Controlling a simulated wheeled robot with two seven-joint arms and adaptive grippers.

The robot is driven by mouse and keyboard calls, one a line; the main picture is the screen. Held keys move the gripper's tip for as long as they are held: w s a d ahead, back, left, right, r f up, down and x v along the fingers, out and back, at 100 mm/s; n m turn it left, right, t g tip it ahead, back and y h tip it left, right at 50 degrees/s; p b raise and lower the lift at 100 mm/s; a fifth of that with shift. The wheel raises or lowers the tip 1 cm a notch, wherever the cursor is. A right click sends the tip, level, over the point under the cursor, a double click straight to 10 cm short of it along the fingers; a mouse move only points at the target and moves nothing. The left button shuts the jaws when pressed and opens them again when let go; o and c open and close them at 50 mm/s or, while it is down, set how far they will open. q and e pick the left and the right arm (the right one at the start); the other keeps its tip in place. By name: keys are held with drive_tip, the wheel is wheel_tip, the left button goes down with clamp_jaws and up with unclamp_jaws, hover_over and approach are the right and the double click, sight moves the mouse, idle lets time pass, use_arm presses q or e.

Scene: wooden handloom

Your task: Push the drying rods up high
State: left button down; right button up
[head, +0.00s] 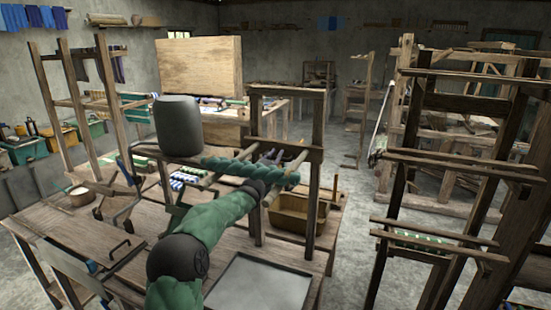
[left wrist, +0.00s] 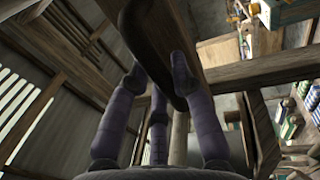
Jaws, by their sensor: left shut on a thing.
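Two pale drying rods (head: 296,163) stick out of a wooden frame (head: 316,150) on the workbench, at about the middle of its posts. In the left wrist view, my left gripper (left wrist: 160,75) is closed around a dark, curved piece (left wrist: 150,45) beside a wooden beam. I cannot tell whether this piece belongs to the rods. My right gripper is not in view.
A grey cylinder (head: 178,125) stands close left of the hank. A wooden box (head: 298,214) sits behind the frame's posts. A grey tray (head: 259,284) lies on the bench (head: 150,225) at the front. A dark loom frame (head: 440,200) stands at right.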

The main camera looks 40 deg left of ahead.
use_arm(q)
drive_tip(key=c, duration=1)
unclamp_jaws()
drive_tip(key=shift+c, duration=0.2)
drive_tip(key=v, duration=1.2)
